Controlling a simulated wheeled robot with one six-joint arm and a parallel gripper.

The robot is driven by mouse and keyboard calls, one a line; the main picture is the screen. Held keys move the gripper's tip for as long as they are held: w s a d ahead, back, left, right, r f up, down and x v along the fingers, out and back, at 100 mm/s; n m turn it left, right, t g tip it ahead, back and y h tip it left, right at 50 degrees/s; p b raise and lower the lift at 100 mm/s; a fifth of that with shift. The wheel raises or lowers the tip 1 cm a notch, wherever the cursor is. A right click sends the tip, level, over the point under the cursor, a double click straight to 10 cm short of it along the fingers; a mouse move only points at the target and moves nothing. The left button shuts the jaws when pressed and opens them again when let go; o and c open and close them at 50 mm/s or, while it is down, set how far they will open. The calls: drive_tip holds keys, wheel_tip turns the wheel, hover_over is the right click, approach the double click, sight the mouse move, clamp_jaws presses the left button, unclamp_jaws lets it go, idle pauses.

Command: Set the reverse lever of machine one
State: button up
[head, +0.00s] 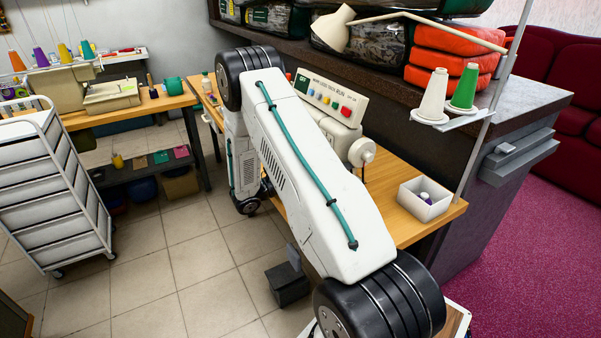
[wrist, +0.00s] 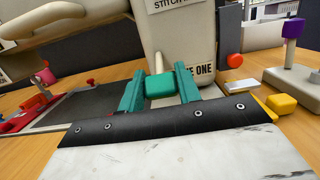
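Machine one, a cream sewing machine (head: 338,135), stands on the wooden bench beyond my arm in the head view. Its body (wrist: 182,42) rises in the wrist view, with a label ending in "E ONE". The reverse lever, a cream rod with a teal block-shaped knob (wrist: 160,84), stands out from the machine's front. My gripper (wrist: 161,88) has its two teal fingers on either side of that knob, with hardly any gap visible. It looks shut on the knob. In the head view my own arm hides the gripper and the lever.
A control box with coloured buttons (head: 329,97) stands behind the machine. A white tray (head: 424,205) sits near the bench's right end. The wrist view shows a red button (wrist: 235,61) and a purple-topped post (wrist: 293,29) at right, and red parts (wrist: 38,102) at left.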

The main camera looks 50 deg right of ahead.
drive_tip(key=o, duration=0.4)
drive_tip(key=shift+c, duration=0.2)
drive_tip(key=v, duration=0.7)
drive_tip(key=shift+w+a+f, duration=0.1)
drive_tip(key=shift+w+a, duration=0.05)
drive_tip(key=shift+a, duration=0.25)
